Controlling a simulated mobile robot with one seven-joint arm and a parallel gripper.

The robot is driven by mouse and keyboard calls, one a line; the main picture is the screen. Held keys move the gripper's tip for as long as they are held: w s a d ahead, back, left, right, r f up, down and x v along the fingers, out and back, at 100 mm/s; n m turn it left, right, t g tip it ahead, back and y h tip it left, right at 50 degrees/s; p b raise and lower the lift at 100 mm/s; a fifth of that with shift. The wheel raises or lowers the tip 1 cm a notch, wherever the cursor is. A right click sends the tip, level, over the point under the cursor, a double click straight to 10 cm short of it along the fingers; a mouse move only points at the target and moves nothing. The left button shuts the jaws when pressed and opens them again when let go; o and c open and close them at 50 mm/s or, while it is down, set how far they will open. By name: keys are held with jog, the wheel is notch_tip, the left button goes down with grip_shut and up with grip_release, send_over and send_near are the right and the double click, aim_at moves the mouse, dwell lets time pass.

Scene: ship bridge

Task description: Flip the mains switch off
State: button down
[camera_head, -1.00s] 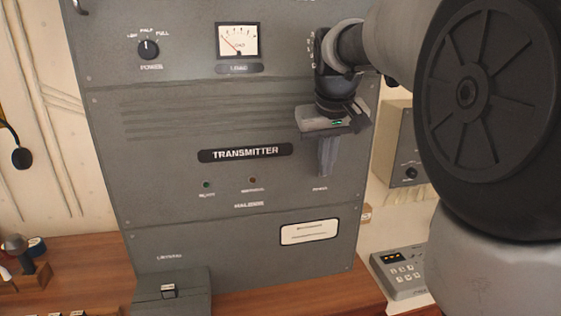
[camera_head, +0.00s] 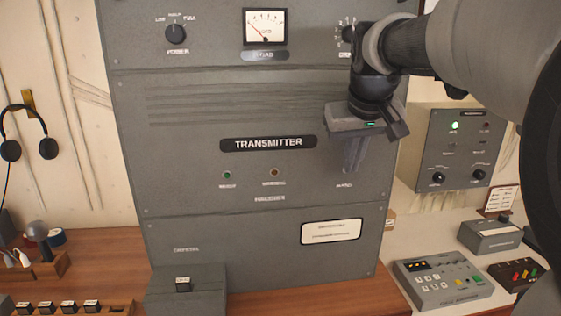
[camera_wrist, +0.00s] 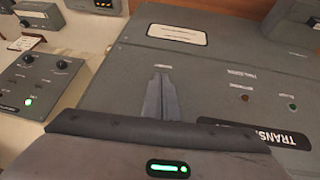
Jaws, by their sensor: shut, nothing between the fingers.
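The grey transmitter cabinet (camera_head: 220,145) fills the middle of the head view. Its lower row has a dull green lamp (camera_head: 227,175), a dull reddish lamp (camera_head: 274,172) and a small label (camera_head: 344,186) at the right, too blurred to read. My gripper (camera_head: 352,170) is shut and empty, with its fingers pointing down in front of the panel just above that label. In the wrist view the closed fingers (camera_wrist: 160,78) end near the same label (camera_wrist: 163,67). No switch shows there; the fingers cover that spot, so the mains switch and its position are hidden. I cannot tell whether the fingers touch the panel.
A smaller grey box (camera_head: 448,160) with a lit green lamp is on the wall at right. A keypad unit (camera_head: 442,282) sits on the bench below it. A grey block (camera_head: 187,290) projects at the cabinet's lower left. Headphones (camera_head: 12,149) hang at far left.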

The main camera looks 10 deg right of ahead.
jog(key=shift+s+f+t+b, duration=0.1)
jog(key=shift+s+t+b, duration=0.25)
jog(key=shift+t+b, duration=1.75)
jog(key=shift+s+f+t+b, duration=0.1)
jog(key=shift+s+t+b, duration=0.2)
jog(key=shift+b, duration=3.45)
